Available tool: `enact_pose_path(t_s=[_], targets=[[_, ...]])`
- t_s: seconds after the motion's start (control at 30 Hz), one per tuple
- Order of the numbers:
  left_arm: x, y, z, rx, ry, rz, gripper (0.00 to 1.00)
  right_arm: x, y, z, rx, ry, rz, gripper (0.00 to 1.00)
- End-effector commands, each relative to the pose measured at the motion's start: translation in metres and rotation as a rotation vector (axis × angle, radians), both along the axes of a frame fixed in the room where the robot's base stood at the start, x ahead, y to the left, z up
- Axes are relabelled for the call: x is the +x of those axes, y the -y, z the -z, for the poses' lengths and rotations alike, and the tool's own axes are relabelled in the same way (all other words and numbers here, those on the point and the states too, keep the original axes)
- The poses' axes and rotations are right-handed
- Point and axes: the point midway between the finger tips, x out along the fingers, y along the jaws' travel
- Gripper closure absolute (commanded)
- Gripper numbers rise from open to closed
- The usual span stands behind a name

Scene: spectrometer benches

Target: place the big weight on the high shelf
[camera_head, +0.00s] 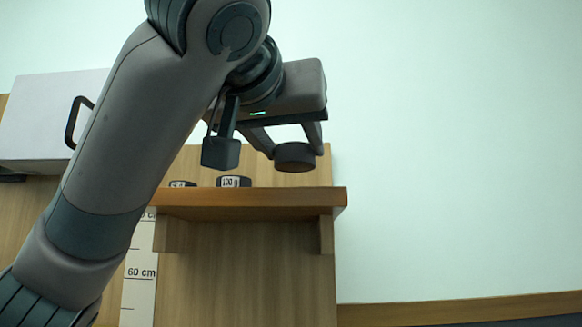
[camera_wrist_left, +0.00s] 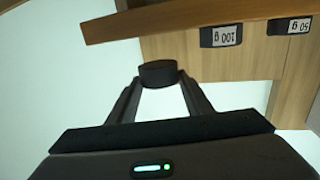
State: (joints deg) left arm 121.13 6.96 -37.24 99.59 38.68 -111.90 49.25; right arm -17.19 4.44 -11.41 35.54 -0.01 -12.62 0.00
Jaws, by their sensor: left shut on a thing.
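My left gripper (camera_head: 288,146) is shut on a dark round weight, the big weight (camera_head: 295,158), and holds it above the right part of the high shelf (camera_head: 250,200). No label shows on it. A gap seems to separate it from the shelf board. In the left wrist view, which is upside down, the big weight (camera_wrist_left: 158,73) sits between the fingertips of my left gripper (camera_wrist_left: 158,85), apart from the shelf board (camera_wrist_left: 195,14). My right gripper is not in view.
A 100 g weight (camera_head: 234,181) and a smaller weight (camera_head: 183,184) stand on the shelf, left of the held one; the wrist view labels the smaller one 50 g (camera_wrist_left: 290,26). A height scale (camera_head: 140,275) runs below. A white box with a handle (camera_head: 40,115) is at left.

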Motion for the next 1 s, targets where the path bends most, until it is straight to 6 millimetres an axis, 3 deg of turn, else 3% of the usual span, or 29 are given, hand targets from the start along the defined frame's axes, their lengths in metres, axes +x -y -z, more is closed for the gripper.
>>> enact_pose_path(t_s=[0.4,0.9,0.93,1.0], targets=[[0.000,0.000,0.034,0.001,-0.001,0.001,0.82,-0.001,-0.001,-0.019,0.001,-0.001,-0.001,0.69],[0.000,0.000,0.041,0.000,0.000,0.000,0.82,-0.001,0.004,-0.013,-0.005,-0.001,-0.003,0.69],[0.000,0.000,0.040,0.000,-0.001,0.000,0.47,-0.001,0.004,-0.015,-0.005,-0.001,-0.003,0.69],[0.000,0.000,0.040,0.000,-0.001,0.000,0.36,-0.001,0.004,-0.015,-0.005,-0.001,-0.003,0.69]])
